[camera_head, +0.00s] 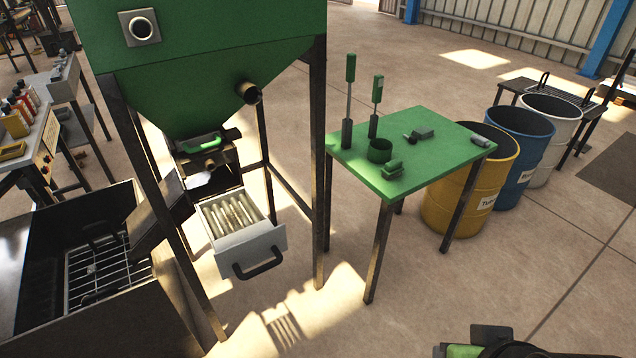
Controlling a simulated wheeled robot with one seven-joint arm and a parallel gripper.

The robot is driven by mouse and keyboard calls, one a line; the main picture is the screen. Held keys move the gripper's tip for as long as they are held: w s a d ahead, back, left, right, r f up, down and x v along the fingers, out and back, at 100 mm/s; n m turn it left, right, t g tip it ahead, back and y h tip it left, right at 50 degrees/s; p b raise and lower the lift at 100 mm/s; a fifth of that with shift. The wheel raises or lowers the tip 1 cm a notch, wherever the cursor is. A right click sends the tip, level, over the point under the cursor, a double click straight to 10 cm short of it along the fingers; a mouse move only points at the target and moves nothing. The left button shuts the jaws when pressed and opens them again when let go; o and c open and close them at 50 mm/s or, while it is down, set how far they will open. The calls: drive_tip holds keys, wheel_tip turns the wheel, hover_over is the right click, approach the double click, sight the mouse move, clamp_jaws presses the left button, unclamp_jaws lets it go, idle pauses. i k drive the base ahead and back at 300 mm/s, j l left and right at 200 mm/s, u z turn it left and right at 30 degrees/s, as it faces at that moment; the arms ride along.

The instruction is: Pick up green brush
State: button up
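Several green tools are on a small green-topped table (436,150) right of centre. Two tall tools with green handles and dark lower ends stand upright near its left edge: one farther left (349,100) and one beside it (376,105). A low green block-like piece (392,170), possibly a brush, lies near the front edge. Which of these is the green brush I cannot tell for certain. A dark and green part at the bottom right edge seems to be my arm; no gripper fingers show.
A green ring or cup (380,150) and small grey pieces (419,134) share the tabletop. A green hopper machine (200,60) with an open drawer (240,230) stands left. Yellow (470,190), blue (520,140) and white (560,125) barrels stand right. Floor in front is clear.

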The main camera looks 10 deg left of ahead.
sight(392, 169)
drive_tip(key=i+l+u, duration=0.15)
drive_tip(key=i+u, duration=0.25)
drive_tip(key=i+l+u, duration=0.25)
drive_tip(key=u, duration=0.15)
drive_tip(key=i+l+u, duration=0.2)
drive_tip(key=l+u, duration=0.2)
drive_tip(key=i+l+u, duration=0.2)
drive_tip(key=l+u, duration=0.15)
drive_tip(key=i+l+u, duration=0.15)
drive_tip(key=l+u, duration=0.65)
drive_tip(key=l, duration=0.2)
